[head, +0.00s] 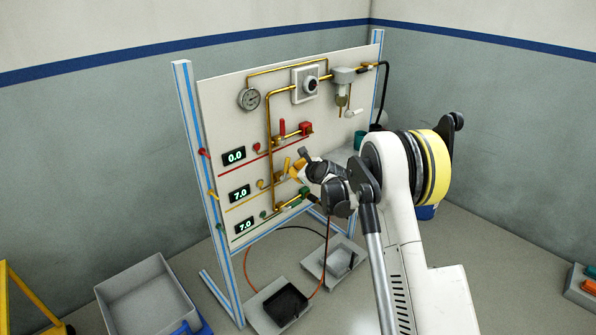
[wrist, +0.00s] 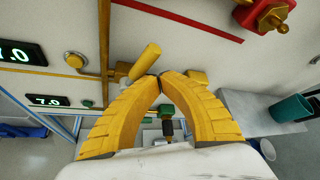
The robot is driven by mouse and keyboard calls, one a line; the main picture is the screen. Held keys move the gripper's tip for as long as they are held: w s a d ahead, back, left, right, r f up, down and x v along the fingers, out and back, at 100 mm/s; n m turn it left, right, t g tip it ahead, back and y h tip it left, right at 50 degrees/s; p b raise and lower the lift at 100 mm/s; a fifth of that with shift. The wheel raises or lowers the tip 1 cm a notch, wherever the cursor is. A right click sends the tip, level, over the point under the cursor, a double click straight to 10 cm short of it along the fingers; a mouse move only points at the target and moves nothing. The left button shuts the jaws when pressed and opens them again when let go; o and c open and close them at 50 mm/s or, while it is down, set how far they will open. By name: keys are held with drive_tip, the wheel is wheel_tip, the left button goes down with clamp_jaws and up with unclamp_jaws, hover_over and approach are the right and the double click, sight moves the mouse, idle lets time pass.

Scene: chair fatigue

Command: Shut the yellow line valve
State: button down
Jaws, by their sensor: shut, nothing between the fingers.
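The yellow valve handle (wrist: 145,64) is a short yellow lever at the right end of the yellow line, slanting up and to the right in the wrist view. In the head view the yellow handle (head: 287,164) stands tilted on the panel, left of my gripper (head: 297,168). My gripper (wrist: 160,76) also fills the lower wrist view, its yellow fingers shut at the tips with nothing between them. The tips are close to the handle's right side; I cannot tell whether they touch it. The valve body is partly hidden behind the fingers.
The panel (head: 226,98) also has a red handle (head: 282,128) above and a green valve (head: 304,191) below. The displays read 0.0 (head: 234,156), 7.0 (head: 239,193) and 7.0 (head: 243,225). A brass vertical pipe (wrist: 104,40) runs beside the yellow handle. A grey bin (head: 145,292) stands on the floor.

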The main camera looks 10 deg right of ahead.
drive_tip(key=shift+s+a+r, duration=0.25)
drive_tip(key=shift+a+r, duration=0.15)
drive_tip(key=shift+a, duration=0.1)
drive_tip(key=shift+s+a+r, duration=0.1)
drive_tip(key=shift+a, duration=0.1)
idle(0.4)
drive_tip(key=s+d+p, duration=0.2)
drive_tip(key=s+d, duration=0.2)
drive_tip(key=s, duration=0.4)
drive_tip(key=shift+s+p, duration=0.4)
